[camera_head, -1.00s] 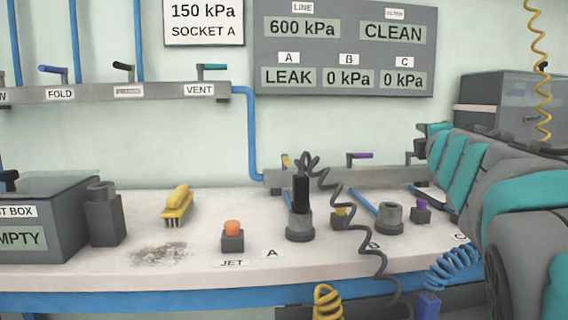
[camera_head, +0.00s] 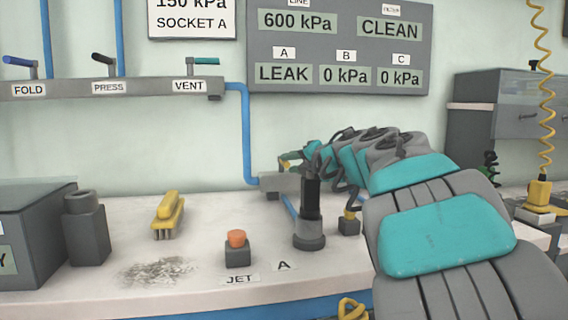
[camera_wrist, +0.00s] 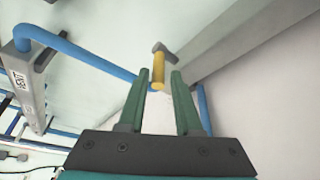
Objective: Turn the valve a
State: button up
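The valve a (camera_wrist: 158,72) has a yellow handle on a grey stem at the grey rail. In the wrist view the handle lies between the tips of my gripper (camera_wrist: 157,85). The green fingers stand apart on either side, with visible gaps. I cannot tell whether they touch it in depth. In the head view the yellow handle (camera_head: 291,155) shows at the rail's left end, partly covered by my gripper (camera_head: 297,160). The label A (camera_head: 284,265) lies on the bench. The panel (camera_head: 340,45) reads LEAK under A and 0 kPa under B and C.
A black tool in a grey socket (camera_head: 309,232) stands upright below my arm. An orange-topped jet button (camera_head: 237,248), a yellow brush (camera_head: 168,216) and metal shavings (camera_head: 158,271) are on the bench. A blue pipe (camera_head: 246,130) runs down to the rail.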

jog(key=shift+x, duration=1.9)
grip_shut()
